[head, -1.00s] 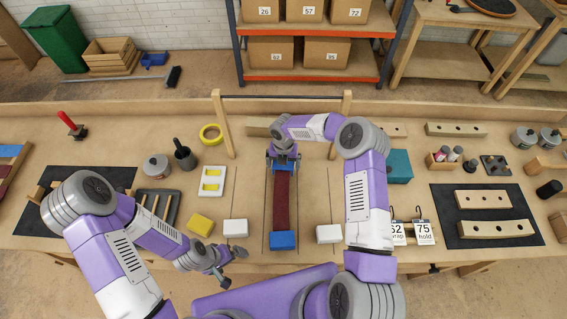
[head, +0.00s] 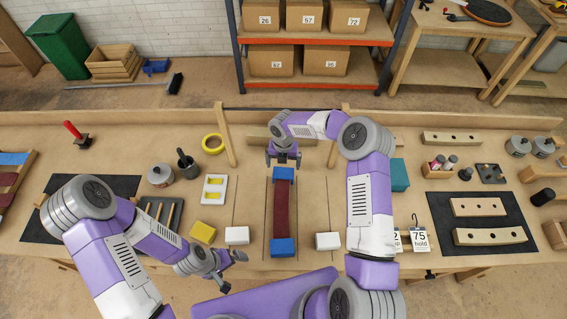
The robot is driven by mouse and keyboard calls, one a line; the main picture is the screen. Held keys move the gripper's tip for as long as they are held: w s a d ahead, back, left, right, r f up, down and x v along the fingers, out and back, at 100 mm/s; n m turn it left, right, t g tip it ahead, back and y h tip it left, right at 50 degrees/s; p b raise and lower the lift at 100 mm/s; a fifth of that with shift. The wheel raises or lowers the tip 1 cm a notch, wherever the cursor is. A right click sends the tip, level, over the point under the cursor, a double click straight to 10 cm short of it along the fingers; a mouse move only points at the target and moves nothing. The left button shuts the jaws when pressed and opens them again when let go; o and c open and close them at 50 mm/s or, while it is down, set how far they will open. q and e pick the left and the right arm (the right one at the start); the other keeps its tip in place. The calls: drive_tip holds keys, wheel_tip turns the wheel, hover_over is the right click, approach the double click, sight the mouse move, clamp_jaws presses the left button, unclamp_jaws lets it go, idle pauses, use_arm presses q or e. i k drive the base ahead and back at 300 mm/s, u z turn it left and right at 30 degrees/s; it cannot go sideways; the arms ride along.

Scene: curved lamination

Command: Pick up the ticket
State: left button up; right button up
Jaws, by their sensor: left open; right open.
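Two white tickets hang from a small hook rack at the front right of the bench. One ticket (head: 419,239) reads "75 hold". My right gripper (head: 283,161) is open and empty, just behind the far blue block (head: 284,174) of a dark red strip (head: 282,208). It is far to the left of the tickets and further back. My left gripper (head: 231,271) is open and empty near the bench's front edge, also well left of the tickets.
A near blue block (head: 283,248) holds the strip's front end, with white blocks (head: 237,235) (head: 328,241) on either side. A dark mat (head: 520,215) with drilled wooden bars lies right of the tickets. A teal block (head: 399,175) stands behind them.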

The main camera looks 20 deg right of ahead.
sight(419, 236)
drive_tip(key=k, duration=1.5)
